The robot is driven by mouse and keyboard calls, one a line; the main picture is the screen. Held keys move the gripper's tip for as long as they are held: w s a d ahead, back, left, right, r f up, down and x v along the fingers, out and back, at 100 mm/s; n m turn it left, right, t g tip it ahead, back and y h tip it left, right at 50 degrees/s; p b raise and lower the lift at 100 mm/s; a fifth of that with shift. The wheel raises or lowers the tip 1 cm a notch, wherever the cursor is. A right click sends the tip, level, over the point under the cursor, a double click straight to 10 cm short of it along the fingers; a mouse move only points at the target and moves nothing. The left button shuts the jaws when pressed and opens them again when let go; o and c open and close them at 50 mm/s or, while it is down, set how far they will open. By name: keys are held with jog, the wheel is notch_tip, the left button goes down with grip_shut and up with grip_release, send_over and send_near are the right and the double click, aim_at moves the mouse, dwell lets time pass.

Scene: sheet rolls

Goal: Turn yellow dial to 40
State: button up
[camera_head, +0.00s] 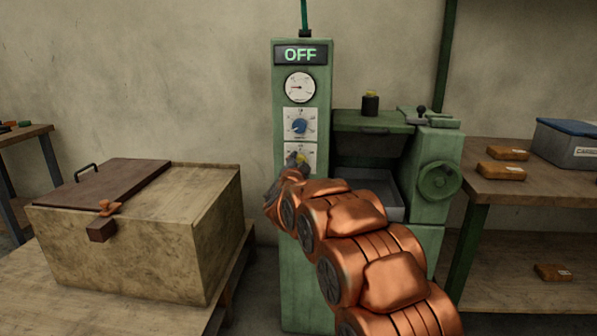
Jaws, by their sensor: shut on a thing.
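The yellow dial (301,157) is on the lowest white plate (311,147) of the green control column, mostly hidden by my gripper. My gripper (297,159) is at this plate and shut on the yellow dial. My copper-coloured arm comes from the lower right and covers the lower part of the plate. The dial's pointer and scale numbers are too small and covered to read. The display (300,54) at the top of the column reads OFF.
A blue dial (299,126) sits just above, under a round gauge (300,87). A green machine with a handwheel (439,181) stands to the right. A wooden box (120,245) is at left. A shelf table (540,187) with several brown packets is at right.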

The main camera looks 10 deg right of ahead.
jog(key=shift+m+b, duration=3.7)
jog(key=shift+m, duration=2.2)
jog(key=o, duration=1.1)
jog(key=shift+o, duration=0.2)
jog(key=shift+s, duration=0.1)
jog(key=v, duration=1.1)
jog(key=shift+s, duration=0.35)
